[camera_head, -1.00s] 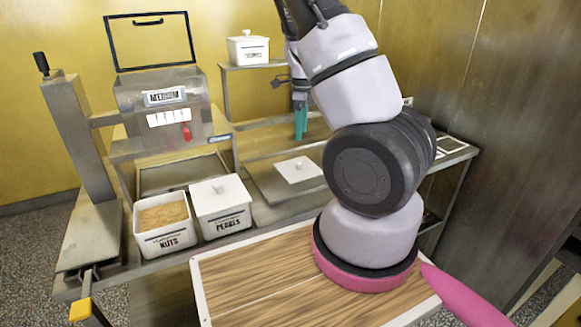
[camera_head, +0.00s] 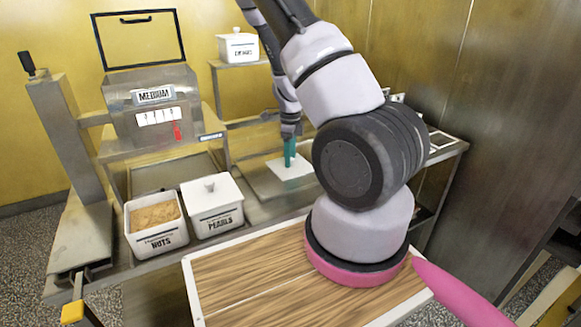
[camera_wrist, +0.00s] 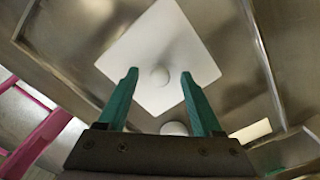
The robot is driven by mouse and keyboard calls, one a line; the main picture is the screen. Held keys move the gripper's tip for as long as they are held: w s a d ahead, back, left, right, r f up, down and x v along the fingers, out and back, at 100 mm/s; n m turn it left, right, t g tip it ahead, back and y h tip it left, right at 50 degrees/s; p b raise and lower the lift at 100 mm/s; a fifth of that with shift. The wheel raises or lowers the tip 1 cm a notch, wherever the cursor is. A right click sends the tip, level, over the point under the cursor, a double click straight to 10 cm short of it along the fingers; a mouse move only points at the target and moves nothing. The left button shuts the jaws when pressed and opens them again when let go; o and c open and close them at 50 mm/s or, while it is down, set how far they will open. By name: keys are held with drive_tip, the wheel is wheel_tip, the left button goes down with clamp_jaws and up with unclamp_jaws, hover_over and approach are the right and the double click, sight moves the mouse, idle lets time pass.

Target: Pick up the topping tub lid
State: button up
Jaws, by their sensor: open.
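The topping tub lid is a white square plate (camera_head: 303,168) lying flat on a metal tray in the middle of the bench. In the wrist view the lid (camera_wrist: 152,40) shows whole, tilted like a diamond, with its round knob (camera_wrist: 160,77) near the centre. My gripper (camera_head: 289,164) has teal fingers pointing down over the lid. In the wrist view its fingertips (camera_wrist: 159,73) are spread, one on each side of the knob, with clear gaps. Nothing is held. The exact height of the fingertips over the lid is hard to tell.
An open nuts tub (camera_head: 156,238) and a lidded pearls tub (camera_head: 212,217) stand left of the tray (camera_head: 262,183). Another lidded tub (camera_head: 238,50) sits on the back shelf. A machine marked medium (camera_head: 153,112) stands behind left. A wooden board (camera_head: 240,280) is in front.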

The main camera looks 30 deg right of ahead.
clamp_jaws()
